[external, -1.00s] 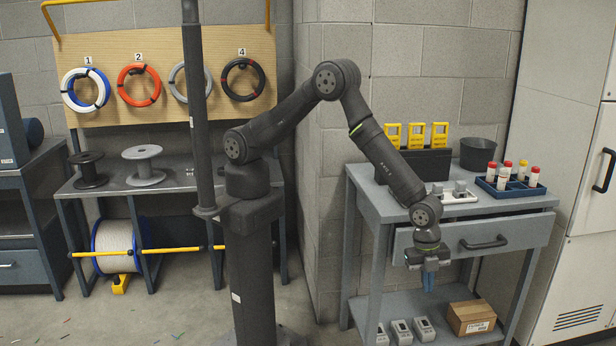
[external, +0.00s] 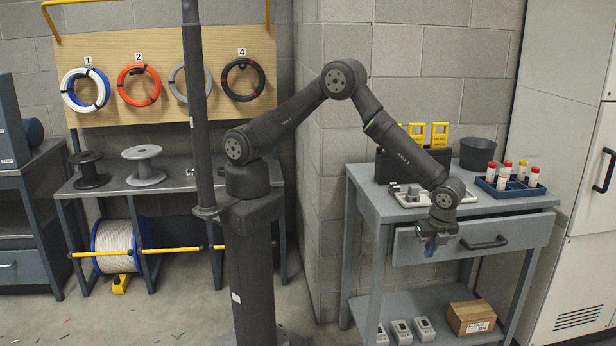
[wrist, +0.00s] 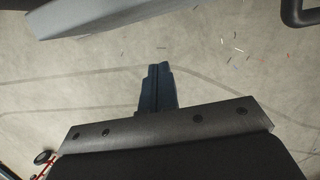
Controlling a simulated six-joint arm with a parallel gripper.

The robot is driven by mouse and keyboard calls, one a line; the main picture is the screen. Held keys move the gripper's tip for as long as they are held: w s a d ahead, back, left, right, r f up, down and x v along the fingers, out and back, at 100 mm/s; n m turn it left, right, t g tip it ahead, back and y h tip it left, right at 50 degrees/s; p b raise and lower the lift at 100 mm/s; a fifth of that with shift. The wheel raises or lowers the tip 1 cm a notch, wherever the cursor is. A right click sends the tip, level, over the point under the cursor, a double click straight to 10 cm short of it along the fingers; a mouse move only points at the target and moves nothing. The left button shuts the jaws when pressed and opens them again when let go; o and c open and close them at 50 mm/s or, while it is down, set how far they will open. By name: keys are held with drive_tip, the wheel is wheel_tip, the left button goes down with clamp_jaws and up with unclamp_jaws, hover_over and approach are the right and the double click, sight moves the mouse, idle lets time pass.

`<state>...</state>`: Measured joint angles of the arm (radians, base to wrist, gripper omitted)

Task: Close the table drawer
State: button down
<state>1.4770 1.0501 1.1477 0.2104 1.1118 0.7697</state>
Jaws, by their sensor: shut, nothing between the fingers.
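The grey table (external: 362,205) stands at the right of the external view. Its drawer (external: 525,232) appears to stick out a little from under the tabletop, with a black bar handle (external: 484,242) on its front. My gripper (external: 430,247) is shut and empty, with blue fingers. It is in front of the left part of the drawer front, left of the handle, and hides some of it; I cannot tell whether it touches. In the wrist view the shut fingers (wrist: 157,88) point over the floor. A grey edge, likely the drawer (wrist: 100,14), and the handle (wrist: 300,14) show at the top.
On the tabletop are a black bin (external: 478,154), a blue rack (external: 511,188) of capped tubes, a pale tray (external: 412,199) and yellow devices (external: 439,133). The lower shelf holds a cardboard box (external: 471,317) and small devices. A white cabinet (external: 575,130) stands close at right.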

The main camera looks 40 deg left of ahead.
sight(423, 247)
drive_tip(key=shift+w+a+f, duration=0.5)
drive_tip(key=shift+w+a, duration=0.3)
drive_tip(key=shift+w+a+f, duration=0.5)
drive_tip(key=shift+w+a, duration=0.3)
drive_tip(key=shift+w+a, duration=0.9)
drive_tip(key=shift+a, duration=0.05)
drive_tip(key=shift+s+d, duration=0.1)
drive_tip(key=shift+d, duration=0.05)
drive_tip(key=s+d+r, duration=0.4)
drive_tip(key=r, duration=0.5)
drive_tip(key=shift+s+d+r, duration=0.15)
drive_tip(key=shift+s+r, duration=0.05)
drive_tip(key=shift+r, duration=0.15)
